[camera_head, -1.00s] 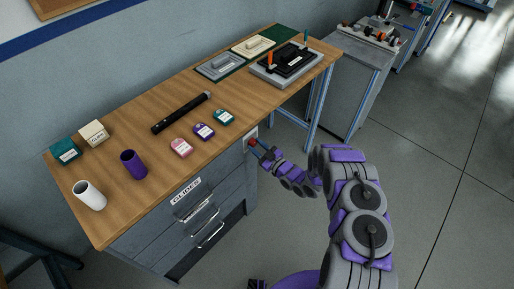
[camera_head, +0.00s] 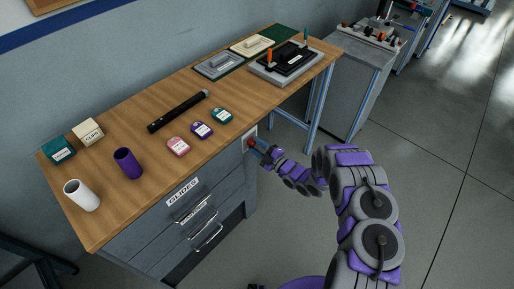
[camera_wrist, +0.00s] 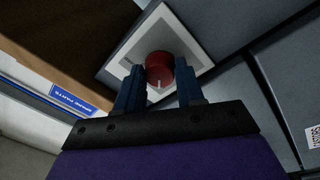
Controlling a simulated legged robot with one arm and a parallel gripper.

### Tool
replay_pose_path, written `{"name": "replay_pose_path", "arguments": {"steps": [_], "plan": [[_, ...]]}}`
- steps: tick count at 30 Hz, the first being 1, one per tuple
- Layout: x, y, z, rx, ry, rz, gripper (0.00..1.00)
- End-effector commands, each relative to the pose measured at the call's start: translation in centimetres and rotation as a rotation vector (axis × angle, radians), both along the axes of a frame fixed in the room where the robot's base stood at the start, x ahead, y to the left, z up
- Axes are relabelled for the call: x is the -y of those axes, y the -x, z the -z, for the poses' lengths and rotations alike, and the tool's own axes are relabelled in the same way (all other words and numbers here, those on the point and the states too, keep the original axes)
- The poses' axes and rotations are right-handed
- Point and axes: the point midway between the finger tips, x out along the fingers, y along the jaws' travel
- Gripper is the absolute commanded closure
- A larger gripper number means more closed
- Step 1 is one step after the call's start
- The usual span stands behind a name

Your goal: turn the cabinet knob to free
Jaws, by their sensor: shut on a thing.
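The red cabinet knob (camera_wrist: 160,70) sits on a pale square plate (camera_wrist: 190,45) on the side of the grey cabinet (camera_wrist: 245,95), under the table top. A white mark shows on the knob's face near its lower edge. My gripper (camera_wrist: 160,88) is shut on the knob, with one blue finger on each side of it. In the head view the knob (camera_head: 251,142) is small, and my gripper (camera_head: 258,147) reaches it from the right. The lettering on the plate, if any, cannot be read.
The wooden table (camera_head: 140,190) carries a black bar (camera_head: 178,111), several small labelled boxes, a purple cup (camera_head: 128,163) and a white cup (camera_head: 82,195). Drawers with handles (camera_head: 207,236) are left of the knob. Open floor (camera_head: 450,200) lies to the right.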

Motion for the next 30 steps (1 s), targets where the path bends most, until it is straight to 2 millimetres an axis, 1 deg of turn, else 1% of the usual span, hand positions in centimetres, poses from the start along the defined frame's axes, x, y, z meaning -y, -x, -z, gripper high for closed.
{"name": "replay_pose_path", "arguments": {"steps": [1, 16, 17, 24, 30], "plan": [[-0.03, 0.13, 0.25, 0.002, 0.006, -0.001, 0.93], [-0.09, 0.22, 0.29, 0.012, 0.017, -0.004, 0.93], [-0.09, 0.22, 0.29, 0.012, 0.017, -0.004, 0.60], [-0.08, 0.15, 0.18, 0.014, 0.015, -0.003, 0.38], [-0.05, 0.12, 0.12, 0.015, 0.015, -0.002, 0.37]]}}
